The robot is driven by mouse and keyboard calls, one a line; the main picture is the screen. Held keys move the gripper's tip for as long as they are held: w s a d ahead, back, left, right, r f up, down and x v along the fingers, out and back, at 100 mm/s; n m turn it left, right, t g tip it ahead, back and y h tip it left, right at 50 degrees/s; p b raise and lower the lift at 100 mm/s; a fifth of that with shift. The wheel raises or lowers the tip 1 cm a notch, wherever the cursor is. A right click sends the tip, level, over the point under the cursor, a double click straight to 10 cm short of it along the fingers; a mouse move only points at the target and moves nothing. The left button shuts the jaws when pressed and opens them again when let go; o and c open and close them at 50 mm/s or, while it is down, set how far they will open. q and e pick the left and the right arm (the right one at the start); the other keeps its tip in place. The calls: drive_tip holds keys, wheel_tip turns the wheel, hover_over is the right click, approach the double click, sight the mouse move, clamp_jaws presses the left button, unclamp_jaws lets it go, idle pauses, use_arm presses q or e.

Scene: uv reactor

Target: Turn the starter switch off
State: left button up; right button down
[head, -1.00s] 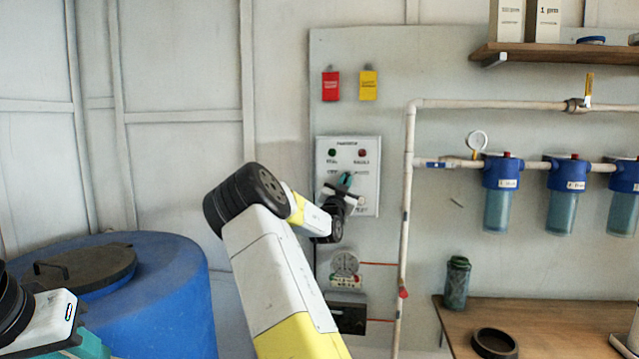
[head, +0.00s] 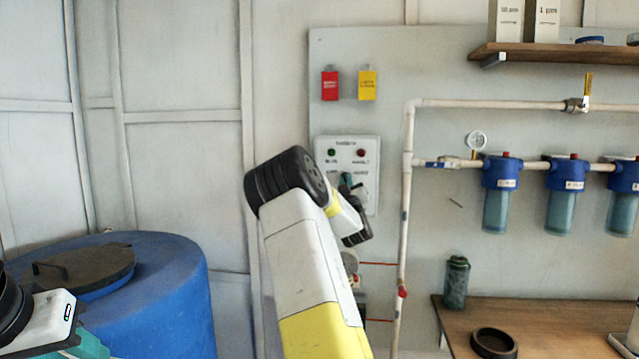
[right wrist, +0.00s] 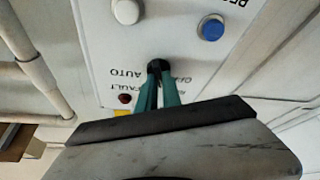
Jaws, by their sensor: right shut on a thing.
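The starter switch (right wrist: 154,66) is a small black knob on a pale control panel (head: 327,148). In the right wrist view the panel appears upside down, with AUTO and OFF lettering beside the knob. My right gripper (right wrist: 157,80) has its teal fingers shut on the knob. In the head view this gripper (head: 347,183) is at the lower part of the panel, and my wrist and forearm hide much of what lies below. The knob's exact pointing direction is hidden by the fingers. Part of my left gripper (head: 88,346) shows at the lower left; its fingertips are not visible.
A blue barrel (head: 170,290) stands at the left. Pipes (head: 408,210) run right of the panel to blue filters (head: 497,205). A gauge (head: 349,262) below the panel is partly hidden by my arm. A wooden table (head: 550,320) stands at lower right.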

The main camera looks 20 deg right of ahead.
drive_tip(key=shift+n+y, duration=0.4)
drive_tip(key=shift+n, duration=0.4)
drive_tip(key=c, duration=1.5)
unclamp_jaws()
drive_tip(key=v, duration=0.7)
drive_tip(key=shift+s+a+f, duration=0.15)
drive_tip(key=shift+s+a, duration=0.05)
drive_tip(key=shift+s, duration=0.1)
drive_tip(key=shift+d, duration=0.1)
